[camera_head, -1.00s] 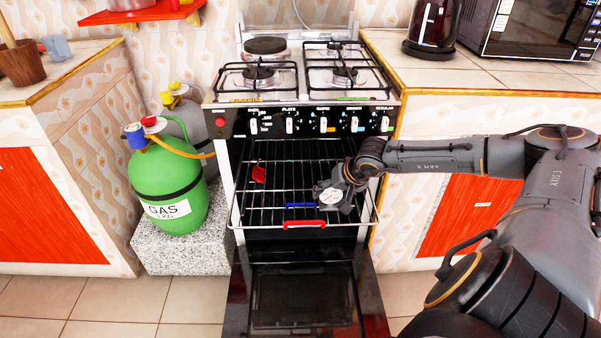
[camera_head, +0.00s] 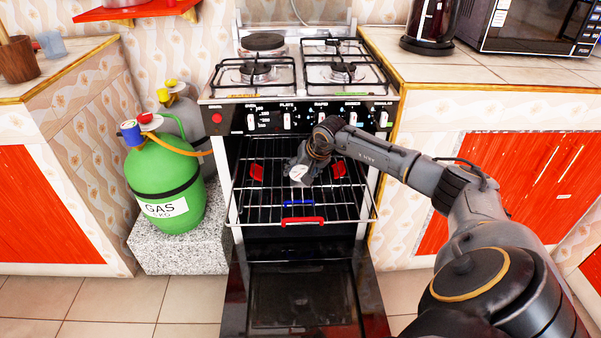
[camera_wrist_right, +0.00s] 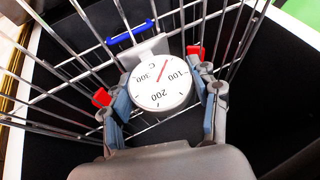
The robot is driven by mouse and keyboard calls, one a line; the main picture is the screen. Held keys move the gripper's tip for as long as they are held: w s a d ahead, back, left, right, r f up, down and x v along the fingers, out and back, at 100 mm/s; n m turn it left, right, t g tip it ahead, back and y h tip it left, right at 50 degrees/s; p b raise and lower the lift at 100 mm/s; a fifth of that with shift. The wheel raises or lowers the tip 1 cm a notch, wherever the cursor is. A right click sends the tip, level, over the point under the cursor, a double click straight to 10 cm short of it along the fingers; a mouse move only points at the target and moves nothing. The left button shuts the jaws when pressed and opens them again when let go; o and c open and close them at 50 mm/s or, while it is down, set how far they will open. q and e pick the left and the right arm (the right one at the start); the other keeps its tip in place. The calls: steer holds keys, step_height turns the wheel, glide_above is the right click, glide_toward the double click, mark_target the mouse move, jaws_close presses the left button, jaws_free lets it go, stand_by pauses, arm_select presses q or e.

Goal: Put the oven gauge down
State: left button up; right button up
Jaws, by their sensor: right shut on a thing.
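The oven gauge (camera_wrist_right: 159,84) is a round white dial with a red needle and a grey bracket. It sits between the two fingers of my right gripper (camera_wrist_right: 164,105), which is shut on it. In the head view the gauge (camera_head: 298,173) is at the oven opening, over the pulled-out wire rack (camera_head: 262,213). My right gripper (camera_head: 303,165) reaches it from the right. I cannot tell whether the gauge touches the rack. My left gripper is not in view.
The oven door (camera_head: 302,295) hangs open below the rack. Red clips (camera_head: 256,172) and a blue handle piece (camera_head: 299,202) are on the rack, with a red handle (camera_head: 302,221) at its front. A green gas bottle (camera_head: 165,185) stands on the left.

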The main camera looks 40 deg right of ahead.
mark_target(303, 168)
steer(key=o, duration=1.2)
steer(key=shift+c, duration=0.2)
steer(key=p+v, duration=0.1)
steer(key=v, duration=0.2)
steer(key=shift+d, duration=0.1)
steer(key=s, duration=0.8)
steer(key=s+a, duration=0.1)
steer(key=s, duration=0.3)
steer(key=shift+s, duration=0.1)
